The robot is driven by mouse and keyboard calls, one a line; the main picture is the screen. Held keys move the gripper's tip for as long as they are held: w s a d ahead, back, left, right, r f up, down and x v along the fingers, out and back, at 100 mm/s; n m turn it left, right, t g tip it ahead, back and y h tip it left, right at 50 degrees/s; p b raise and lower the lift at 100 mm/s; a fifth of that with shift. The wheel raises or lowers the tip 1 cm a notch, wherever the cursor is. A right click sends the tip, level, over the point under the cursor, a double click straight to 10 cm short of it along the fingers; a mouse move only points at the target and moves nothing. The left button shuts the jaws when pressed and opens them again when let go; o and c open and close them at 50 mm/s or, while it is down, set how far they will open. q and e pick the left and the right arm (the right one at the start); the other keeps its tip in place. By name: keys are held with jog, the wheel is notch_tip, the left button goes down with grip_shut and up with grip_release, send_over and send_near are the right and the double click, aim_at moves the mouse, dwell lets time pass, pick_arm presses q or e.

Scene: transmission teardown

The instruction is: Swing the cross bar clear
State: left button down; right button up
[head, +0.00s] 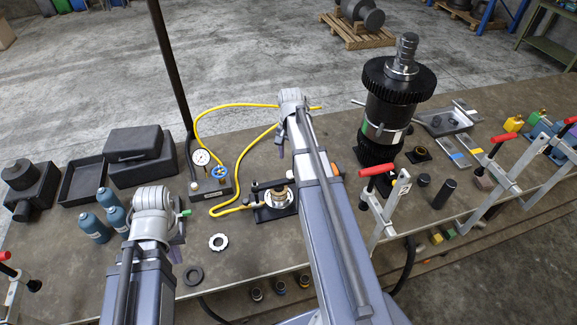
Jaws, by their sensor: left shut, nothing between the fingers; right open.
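A dark bar (269,185) lies across the back edge of a small black fixture with a brass-coloured ring (279,197) in it, on the bench. It looks like the cross bar, but my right arm hides part of the fixture. My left gripper (177,245) is shut and empty, above the bench to the left of the fixture and apart from it. My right gripper (281,146) is open, behind the fixture; its fingers are small and partly hidden by my wrist. I cannot tell whether it touches anything.
A yellow hose (240,165) loops around a gauge block (209,185). A tall black gear stack (386,115) stands right of my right arm. Red-handled clamps (390,200) line the front edge.

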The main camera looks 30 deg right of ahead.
aim_at(290, 173)
jog(key=shift+f+b, duration=3.85)
jog(key=shift+f, duration=0.1)
jog(key=shift+c, duration=0.4)
grip_shut()
